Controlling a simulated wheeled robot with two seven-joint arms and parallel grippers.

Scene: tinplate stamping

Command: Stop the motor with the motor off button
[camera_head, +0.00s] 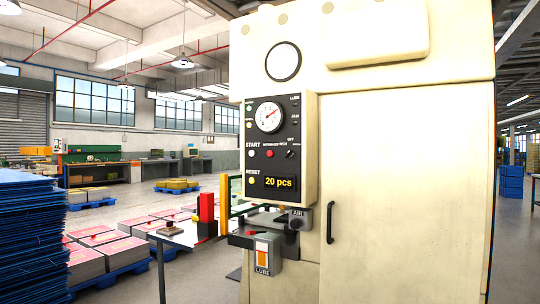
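The control panel (304,190) is on the left front of a large cream machine (400,180). A small red button (269,154) sits in its middle row, under a label too small to read surely; it may be the motor off button. Left of it is a pale button (250,153) under START. Right of it is a dark switch (290,154) under OFF. A round dial (269,117) is above, and a yellow-lettered display (279,182) reads 20 pcs. Neither of my grippers shows, and nothing covers the panel.
Below the panel, a LUBE box (264,256) and an AIR unit (298,218) stick out beside a small table (180,236). A blue stack (32,235) stands at the left. The machine door has a black handle (330,222).

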